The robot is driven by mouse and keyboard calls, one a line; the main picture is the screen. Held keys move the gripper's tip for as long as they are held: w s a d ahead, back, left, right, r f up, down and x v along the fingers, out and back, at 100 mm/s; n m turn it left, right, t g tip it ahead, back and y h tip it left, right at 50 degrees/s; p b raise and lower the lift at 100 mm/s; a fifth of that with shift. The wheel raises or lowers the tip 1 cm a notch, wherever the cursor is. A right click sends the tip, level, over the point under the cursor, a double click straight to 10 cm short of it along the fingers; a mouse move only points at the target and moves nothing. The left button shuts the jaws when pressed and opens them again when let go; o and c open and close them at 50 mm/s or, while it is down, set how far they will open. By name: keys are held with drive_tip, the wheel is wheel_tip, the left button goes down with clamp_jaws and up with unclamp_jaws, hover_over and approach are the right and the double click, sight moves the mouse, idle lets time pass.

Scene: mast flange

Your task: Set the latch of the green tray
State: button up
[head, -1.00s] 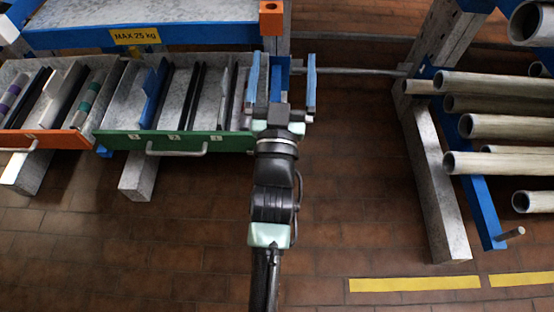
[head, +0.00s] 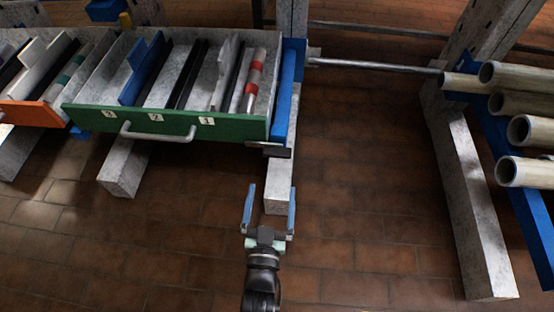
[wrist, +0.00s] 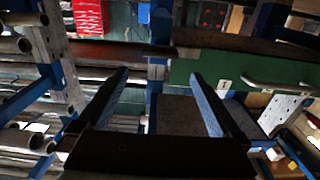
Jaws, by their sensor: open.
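The green tray (head: 165,122) is at the upper left in the head view, with a pale bar handle (head: 158,133) and number labels on its front. A short dark latch with a metal bar (head: 272,151) sits at the front's right end, beside a blue rail. It lies roughly crosswise; its exact setting is unclear. My gripper (head: 268,198) is open and empty, below and apart from the latch. In the wrist view, my open gripper (wrist: 159,76) shows its two fingers, with the green tray front (wrist: 195,70) right of centre. I cannot clearly make out the latch there.
An orange-fronted tray (head: 30,114) stands left of the green tray. Grey beams (head: 125,168) jut out below the trays. A rack with several pipes (head: 522,172) stands at the right. Brick floor (head: 355,205) is open between rack and trays.

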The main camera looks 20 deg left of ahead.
sight(276, 157)
drive_tip(key=b+x, duration=0.4)
drive_tip(key=x, duration=0.6)
drive_tip(key=shift+w, duration=0.25)
clamp_jaws()
